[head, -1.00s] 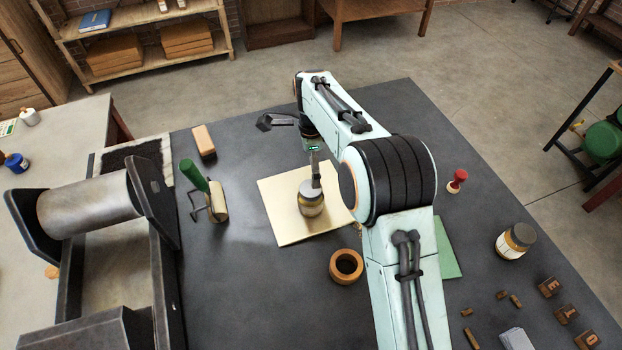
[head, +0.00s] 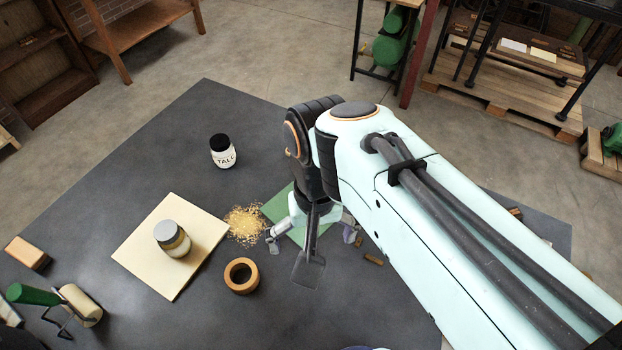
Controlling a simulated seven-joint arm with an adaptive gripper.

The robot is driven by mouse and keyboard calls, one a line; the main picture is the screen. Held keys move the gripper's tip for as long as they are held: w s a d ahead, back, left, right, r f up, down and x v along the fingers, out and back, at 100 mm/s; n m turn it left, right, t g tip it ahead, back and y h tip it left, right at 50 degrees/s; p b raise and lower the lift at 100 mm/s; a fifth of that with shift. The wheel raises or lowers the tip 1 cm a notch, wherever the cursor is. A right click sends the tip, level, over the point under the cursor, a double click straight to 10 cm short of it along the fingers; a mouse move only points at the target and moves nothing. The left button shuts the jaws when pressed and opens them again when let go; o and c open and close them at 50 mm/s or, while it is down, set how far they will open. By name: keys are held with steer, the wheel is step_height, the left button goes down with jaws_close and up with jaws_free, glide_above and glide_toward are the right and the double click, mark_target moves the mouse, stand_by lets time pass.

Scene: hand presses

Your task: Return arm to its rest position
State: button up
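My arm reaches in from the lower right of the head view.
A wooden ring (head: 241,276) and yellow grains (head: 245,225) lie left of my gripper. A black-lidded talc jar (head: 222,152) stands farther back. A green-handled roller (head: 75,304) and wooden block (head: 27,253) are at left. My arm hides much of the right side.

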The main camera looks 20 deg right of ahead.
steer(key=s+d+f+n, duration=0.1)
steer(key=s+f+n, duration=0.1)
steer(key=s, duration=0.5)
steer(key=shift+d+f, duration=0.2)
steer(key=shift+d, duration=0.2)
